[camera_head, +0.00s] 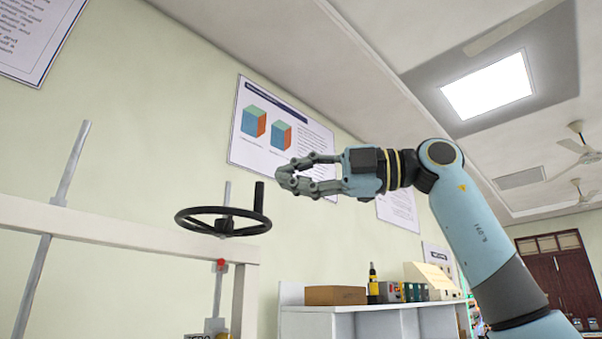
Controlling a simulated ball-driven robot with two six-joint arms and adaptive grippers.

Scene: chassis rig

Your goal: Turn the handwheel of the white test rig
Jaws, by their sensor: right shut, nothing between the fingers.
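The white test rig (110,227) stands at the left, a frame with a top beam, an upright and grey rods. Its black handwheel (190,210) lies flat above the right end of the beam. A black upright handle (259,197) rises from the wheel's right rim. My right gripper (282,179) comes in from the right and is shut and empty. Its fingertips show just above and to the right of the handle, apart from it in the picture; the depth between them is hard to tell. My left gripper is not in view.
A white shelf unit (345,309) stands behind at the lower middle. It carries a brown box (335,295), a yellow and black tool (373,283) and several small devices. Posters (278,130) hang on the wall. The space around the wheel looks clear.

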